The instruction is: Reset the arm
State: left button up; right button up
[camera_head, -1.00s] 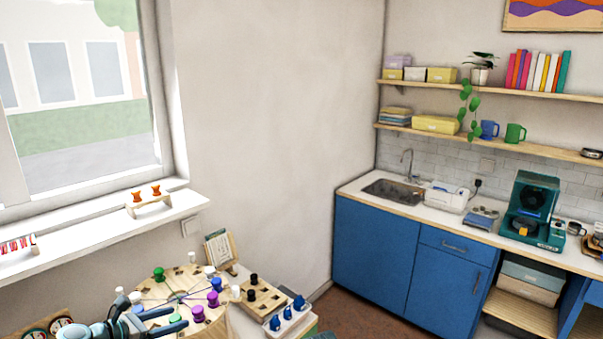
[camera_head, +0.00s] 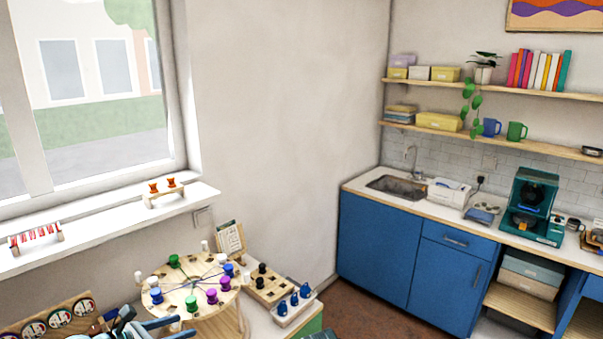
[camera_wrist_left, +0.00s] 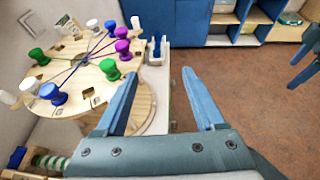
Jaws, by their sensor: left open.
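My left gripper (camera_head: 184,326) is open and empty at the bottom edge of the head view, in front of the round wooden board.
A wooden block with black pegs (camera_head: 268,286) and a white tray with blue pegs (camera_head: 293,306) stand right of the board. A rack with round discs (camera_head: 60,318) is at lower left. Blue cabinets (camera_head: 378,246) stand behind brown open floor (camera_wrist_left: 245,95).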

pick_arm(q)
jog(key=w+a, duration=0.1)
jog(key=a, duration=0.5)
jog(key=shift+a+f, duration=0.15)
jog(key=shift+f, duration=0.05)
jog(key=shift+w, duration=0.1)
